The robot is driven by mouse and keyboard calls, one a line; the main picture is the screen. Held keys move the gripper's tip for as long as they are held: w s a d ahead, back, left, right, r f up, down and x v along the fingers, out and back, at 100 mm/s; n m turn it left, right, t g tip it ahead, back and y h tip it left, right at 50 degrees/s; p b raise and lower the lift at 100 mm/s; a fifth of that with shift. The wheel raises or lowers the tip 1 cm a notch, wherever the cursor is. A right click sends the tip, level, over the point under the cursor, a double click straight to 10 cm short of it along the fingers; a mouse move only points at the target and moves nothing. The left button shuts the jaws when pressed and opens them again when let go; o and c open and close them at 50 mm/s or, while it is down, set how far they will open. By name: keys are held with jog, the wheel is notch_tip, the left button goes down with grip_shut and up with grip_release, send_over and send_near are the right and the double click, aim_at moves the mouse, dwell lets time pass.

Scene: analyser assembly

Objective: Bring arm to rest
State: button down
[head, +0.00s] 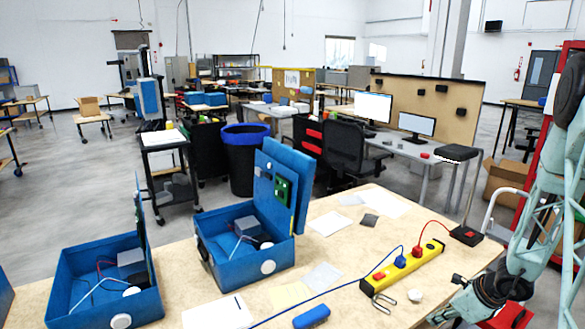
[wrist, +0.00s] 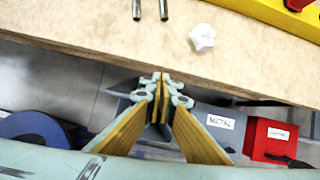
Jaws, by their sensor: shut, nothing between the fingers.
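My gripper (wrist: 160,84) shows in the wrist view with its yellow-padded fingers together and nothing between them. Its tips are over the front edge of the wooden table (wrist: 110,45), seen from above. In the head view my arm is folded at the right edge, beside the table's right end (head: 420,310).
On the table are two open blue boxes (head: 62,288) (head: 215,262), a yellow power strip (head: 405,268), papers (head: 218,313) and a white knob (head: 415,296), also in the wrist view (wrist: 202,38). Below the edge are a grey bin (wrist: 215,122) and a red bin (wrist: 270,140).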

jog(key=s+a+r+n+y, duration=0.15)
jog(key=a+r+n, duration=0.45)
jog(key=a+r, duration=0.6)
jog(key=s+a+r+n, duration=0.2)
jog(key=a+r+n, duration=0.4)
jog(key=r, duration=0.9)
jog(key=s+a+r+n+g, duration=0.1)
jog(key=s+a+r+n, duration=0.5)
jog(key=s+a+r, duration=0.45)
jog(key=s+r+n+h, duration=0.2)
jog(key=s+r+n, duration=0.2)
jog(key=s, duration=0.9)
jog(key=s+d+r+n+h+b, duration=0.1)
jog(key=s+r+n, duration=0.4)
jog(key=s, duration=0.9)
jog(key=shift+s+d+n+h, duration=0.3)
jog(key=shift+n+h, duration=0.35)
jog(key=shift+n, duration=0.15)
